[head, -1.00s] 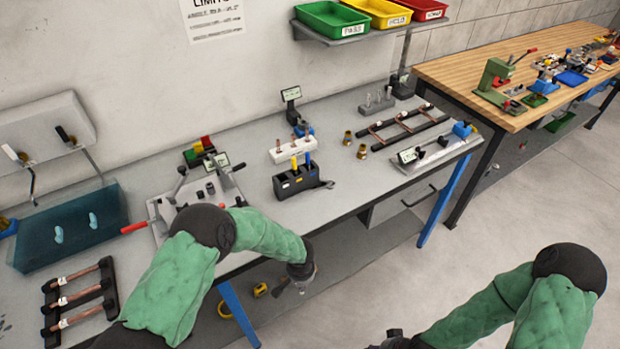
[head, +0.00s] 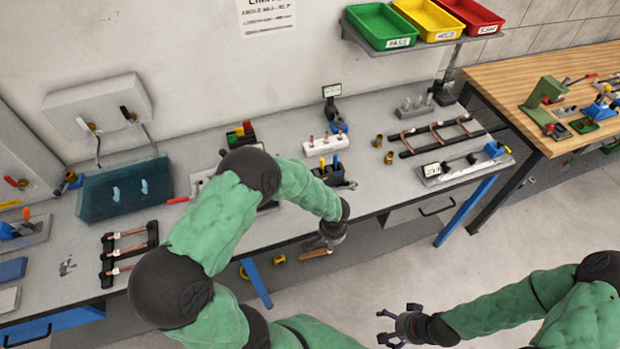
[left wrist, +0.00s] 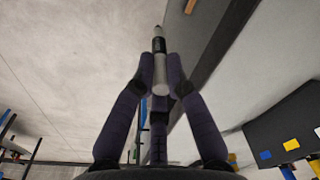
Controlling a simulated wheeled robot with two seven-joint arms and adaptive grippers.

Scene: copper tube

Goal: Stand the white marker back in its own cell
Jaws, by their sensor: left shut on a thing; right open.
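The white marker (left wrist: 160,72) is in the left wrist view, a white barrel with a black part at its far end. My left gripper (left wrist: 160,85) is shut on it, its fingers closed around the barrel. In the head view my left gripper (head: 331,236) is at the bench's front edge, on the near side of the black holder (head: 345,184); the marker is not clear there. The holder, partly behind my left arm, has a yellow and a blue marker (head: 336,160) standing in it. My right gripper (head: 398,325) is open and empty over the floor.
A white block with copper pieces (head: 325,145) stands behind the holder. Brass fittings (head: 389,157) and a rack of copper tubes (head: 440,136) are to its right. A teal bin (head: 125,190) and another tube rack (head: 130,253) are at the left.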

